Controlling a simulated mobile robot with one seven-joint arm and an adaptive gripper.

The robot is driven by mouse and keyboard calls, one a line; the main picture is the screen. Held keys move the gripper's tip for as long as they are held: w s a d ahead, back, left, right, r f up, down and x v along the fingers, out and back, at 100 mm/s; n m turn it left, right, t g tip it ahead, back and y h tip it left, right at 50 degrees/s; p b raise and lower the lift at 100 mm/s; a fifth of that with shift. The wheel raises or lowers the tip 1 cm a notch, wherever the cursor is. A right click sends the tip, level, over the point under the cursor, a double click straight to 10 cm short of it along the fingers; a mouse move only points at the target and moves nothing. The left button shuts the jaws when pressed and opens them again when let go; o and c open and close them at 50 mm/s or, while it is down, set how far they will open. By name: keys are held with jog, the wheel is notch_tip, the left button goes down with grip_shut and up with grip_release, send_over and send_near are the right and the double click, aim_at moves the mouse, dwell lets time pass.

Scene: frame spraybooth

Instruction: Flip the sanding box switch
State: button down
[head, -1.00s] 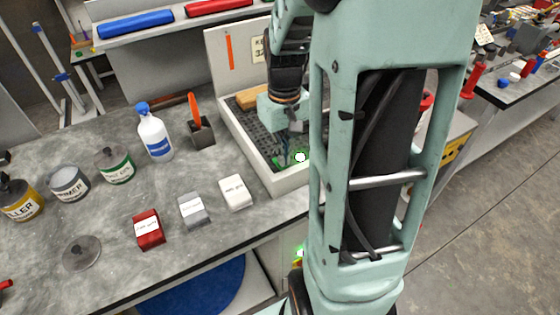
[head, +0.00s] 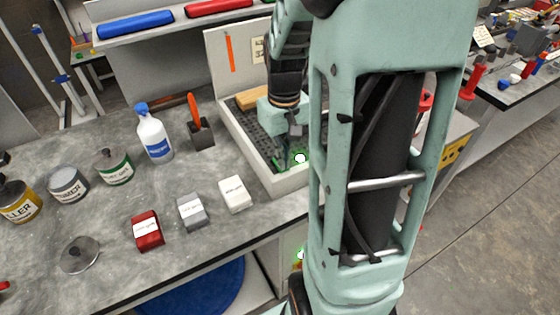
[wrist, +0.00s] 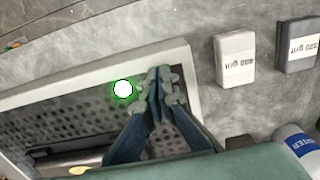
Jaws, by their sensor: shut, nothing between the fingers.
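The sanding box (head: 262,177) is a pale-walled tray with a dark perforated floor, at the middle of the workbench in the head view. Its pale wall (wrist: 100,66) and perforated floor (wrist: 65,115) fill the left of the wrist view. A round white spot with a green glow (wrist: 122,89) shows beside my fingertips there; the head view shows it near the box's front right (head: 300,157). I cannot make out a switch lever. My gripper (wrist: 160,76) is shut and empty, its fingertips near the box wall. I cannot tell whether they touch it. My arm hides the box's right side.
White (head: 235,194), grey (head: 193,212) and red (head: 147,231) labelled blocks lie in front of the box. A white bottle (head: 154,138) and an orange-handled tool in a holder (head: 200,132) stand left. Several cans stand farther left. A tan block (head: 252,97) lies inside the box.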

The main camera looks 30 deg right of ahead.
jog(key=shift+r+p, duration=2.55)
jog(key=shift+r, duration=0.9)
